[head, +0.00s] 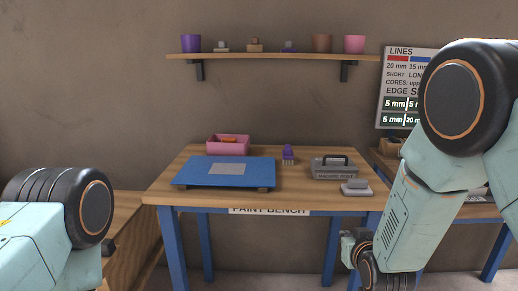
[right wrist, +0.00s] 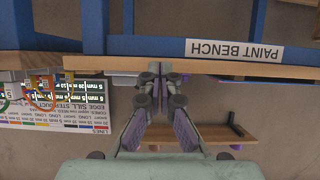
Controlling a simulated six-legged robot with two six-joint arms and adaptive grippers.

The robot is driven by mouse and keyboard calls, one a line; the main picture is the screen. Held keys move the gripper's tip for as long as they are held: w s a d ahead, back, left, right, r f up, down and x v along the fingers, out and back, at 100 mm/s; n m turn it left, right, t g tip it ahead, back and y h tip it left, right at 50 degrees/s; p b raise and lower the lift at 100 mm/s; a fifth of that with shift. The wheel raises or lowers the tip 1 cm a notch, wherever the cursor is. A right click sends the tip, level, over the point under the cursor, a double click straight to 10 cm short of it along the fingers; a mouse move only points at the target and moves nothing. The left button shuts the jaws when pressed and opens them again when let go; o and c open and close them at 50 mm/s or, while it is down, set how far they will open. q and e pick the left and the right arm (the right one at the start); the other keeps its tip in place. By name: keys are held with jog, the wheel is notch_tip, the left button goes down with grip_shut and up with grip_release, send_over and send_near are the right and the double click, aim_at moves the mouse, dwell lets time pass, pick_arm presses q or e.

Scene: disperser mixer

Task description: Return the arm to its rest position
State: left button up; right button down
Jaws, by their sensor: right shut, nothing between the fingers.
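My right arm (head: 405,225) comes in from the right in the head view and bends down in front of the paint bench's right end. Its lower end shows at the bottom edge; the fingers are not clear there. In the right wrist view, my right gripper (right wrist: 161,78) is shut and empty, its two purple-padded fingers meeting at the tips. My left arm (head: 60,225) shows only as links at the lower left; the left gripper is out of view.
The paint bench (head: 300,200) has a blue board (head: 200,172), a pink bin (head: 228,144), a purple item (head: 288,154), a grey toolbox (head: 333,168) and a small grey block (head: 356,187). A wall shelf (head: 280,56) holds pots. A sign (head: 398,62) hangs at right.

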jog(key=s+d+f+g, duration=0.1)
jog(key=s+f+g, duration=0.6)
jog(key=s+f, duration=1.05)
jog(key=s+f+g, duration=0.2)
jog(key=s+g, duration=0.1)
jog(key=s, duration=0.9)
jog(key=s+f+g, duration=0.3)
jog(key=s, duration=1)
jog(key=shift+d+y, duration=0.2)
jog(key=shift+y, duration=0.1)
jog(key=shift+f, duration=0.1)
